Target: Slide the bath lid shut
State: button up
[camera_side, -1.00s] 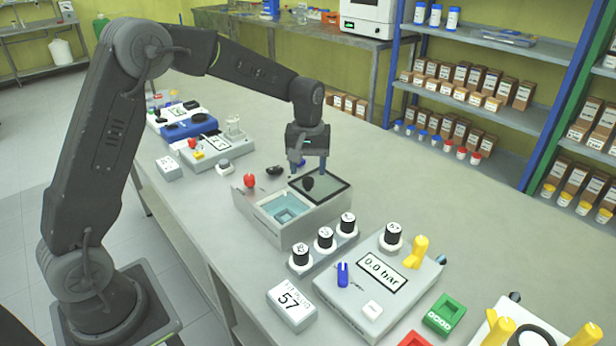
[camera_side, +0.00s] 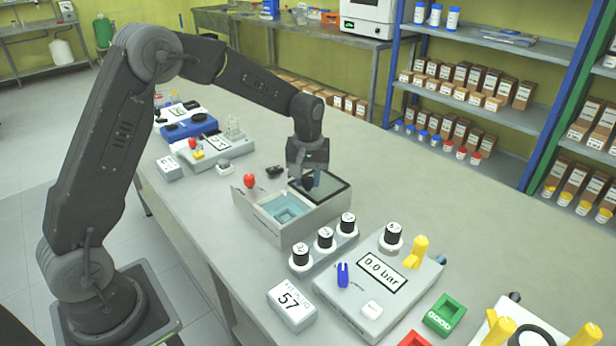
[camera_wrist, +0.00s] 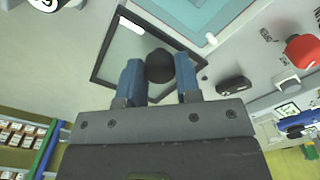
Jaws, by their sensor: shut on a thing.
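The bath (camera_side: 283,224) is a grey box on the bench with a square opening over light blue water (camera_side: 284,209). Its lid (camera_side: 333,190) is a dark-framed glass pane to the right of the opening, leaving the water uncovered. A round black knob stands on the lid; it shows clearly in the wrist view (camera_wrist: 160,66). My gripper (camera_wrist: 159,80) has its blue fingers on either side of the knob and is shut on it. In the side view my gripper (camera_side: 308,182) is low over the lid and partly hides the knob.
A red knob (camera_side: 250,181) and a black switch (camera_side: 275,170) sit on the bath's far side. Several black-capped knobs (camera_side: 325,238) and a pressure unit reading 0.0 bar (camera_side: 381,271) stand nearby in front. The bench right of the lid is clear.

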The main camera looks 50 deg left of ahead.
grip_shut()
jog(key=s, duration=1.1)
jog(key=o, duration=0.7)
grip_release()
jog(key=shift+r, duration=0.15)
notch_tip(320, 180, up, 14)
jog(key=shift+f, duration=0.2)
